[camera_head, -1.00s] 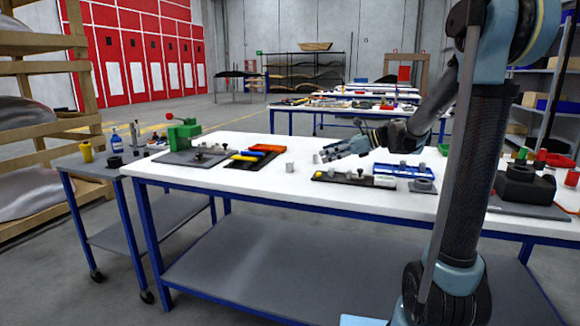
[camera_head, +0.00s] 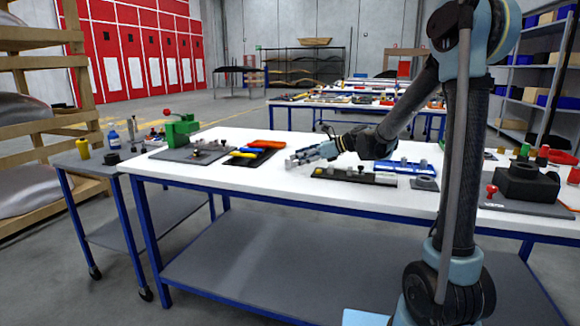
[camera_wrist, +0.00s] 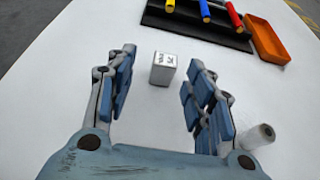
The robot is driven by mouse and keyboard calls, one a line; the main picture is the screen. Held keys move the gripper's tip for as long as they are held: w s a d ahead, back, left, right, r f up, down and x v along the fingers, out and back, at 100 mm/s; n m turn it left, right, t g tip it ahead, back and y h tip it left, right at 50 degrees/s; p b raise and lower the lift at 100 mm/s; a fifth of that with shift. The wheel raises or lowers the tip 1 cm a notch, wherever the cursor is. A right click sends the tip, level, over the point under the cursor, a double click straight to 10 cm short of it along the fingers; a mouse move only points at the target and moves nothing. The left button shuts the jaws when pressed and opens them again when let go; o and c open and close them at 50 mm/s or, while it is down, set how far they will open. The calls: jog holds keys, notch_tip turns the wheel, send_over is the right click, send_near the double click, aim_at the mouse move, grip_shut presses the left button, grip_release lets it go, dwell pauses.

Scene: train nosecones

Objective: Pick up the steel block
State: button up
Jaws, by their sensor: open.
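The steel block (camera_wrist: 163,69) is a small pale metal block with dark marks on its top face. It stands on the white tabletop (camera_wrist: 95,30). My gripper (camera_wrist: 161,60) is open, with one blue finger to each side of the block in the wrist view and visible gaps on both sides. I see no contact. In the head view my gripper (camera_head: 308,156) is low over the table, pointing left. The block is hard to tell apart from the fingertips there.
A pale cylinder (camera_wrist: 256,136) stands just outside the right finger. Beyond the block are a dark tray (camera_wrist: 205,30) with coloured handles and an orange bin (camera_wrist: 267,40). In the head view, a green vise (camera_head: 181,130) stands left; a blue rack (camera_head: 400,167) stands right.

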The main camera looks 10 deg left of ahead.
aim_at(289, 160)
jog(key=shift+w+x, duration=0.2)
jog(key=shift+x, duration=1.15)
jog(key=shift+w+x, duration=0.15)
jog(key=shift+x, duration=1.2)
jog(key=shift+c, duration=0.5)
grip_shut()
